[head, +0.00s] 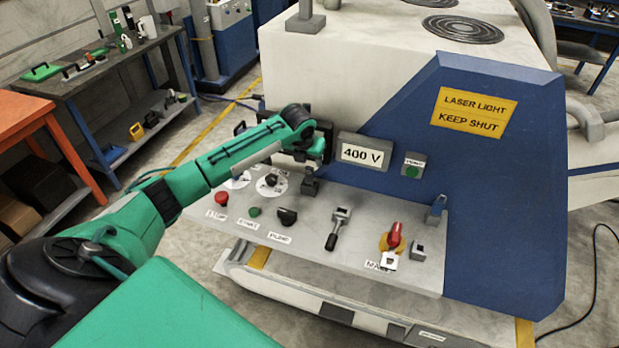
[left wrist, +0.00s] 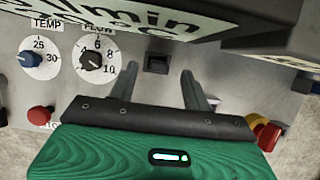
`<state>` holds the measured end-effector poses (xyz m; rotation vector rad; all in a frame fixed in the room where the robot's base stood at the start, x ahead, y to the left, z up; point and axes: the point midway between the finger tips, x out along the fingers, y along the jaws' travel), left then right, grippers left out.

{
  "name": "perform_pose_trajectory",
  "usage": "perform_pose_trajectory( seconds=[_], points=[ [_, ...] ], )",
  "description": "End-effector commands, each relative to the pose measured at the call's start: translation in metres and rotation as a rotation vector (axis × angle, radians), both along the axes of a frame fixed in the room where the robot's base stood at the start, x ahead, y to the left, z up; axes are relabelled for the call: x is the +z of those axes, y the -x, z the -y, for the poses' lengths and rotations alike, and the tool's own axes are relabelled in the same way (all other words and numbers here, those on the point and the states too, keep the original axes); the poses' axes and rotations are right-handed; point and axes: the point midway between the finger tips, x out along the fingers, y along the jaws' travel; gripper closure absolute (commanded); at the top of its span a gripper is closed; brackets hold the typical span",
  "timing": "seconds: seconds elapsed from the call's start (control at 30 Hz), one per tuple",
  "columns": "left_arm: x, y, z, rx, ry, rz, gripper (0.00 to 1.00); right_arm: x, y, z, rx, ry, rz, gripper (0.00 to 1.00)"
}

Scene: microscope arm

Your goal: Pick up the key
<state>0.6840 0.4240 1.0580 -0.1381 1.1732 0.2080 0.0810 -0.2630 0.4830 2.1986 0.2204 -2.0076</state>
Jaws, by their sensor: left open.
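No item is clearly recognisable as the key. A small blue-topped piece (head: 437,208) stands at the right end of the grey control panel (head: 375,215) and may be it; it is too small to tell. My left gripper (head: 311,175) is above the left part of the panel, well left of that piece. In the left wrist view, my left gripper (left wrist: 159,80) is open and empty, with a small dark block (left wrist: 157,63) seen beyond its fingers. My right gripper is out of view.
The panel carries a red button (head: 221,199), a green button (head: 255,211), a black knob (head: 287,217), a lever (head: 338,228) and a red rotary switch (head: 393,239). A 400 V display box (head: 363,153) stands behind. A workbench (head: 110,62) is at the back left.

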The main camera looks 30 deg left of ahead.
Motion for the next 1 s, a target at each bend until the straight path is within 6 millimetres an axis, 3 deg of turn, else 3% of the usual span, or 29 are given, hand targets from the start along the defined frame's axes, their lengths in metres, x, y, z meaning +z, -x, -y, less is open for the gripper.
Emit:
perform_pose_trajectory(
  seconds=[0.27,0.43,0.77,1.0],
  points=[
    [-0.026,-0.004,-0.001,0.001,0.003,-0.003,0.51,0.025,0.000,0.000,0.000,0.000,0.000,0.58],
    [-0.044,-0.011,-0.003,0.001,0.002,-0.001,0.51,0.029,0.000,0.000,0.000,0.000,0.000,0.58],
    [-0.051,-0.013,-0.003,0.000,0.000,0.001,0.51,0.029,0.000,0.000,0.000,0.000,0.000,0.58],
    [-0.051,-0.013,-0.003,0.000,0.000,0.001,0.96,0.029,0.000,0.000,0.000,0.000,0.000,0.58]
  ],
)
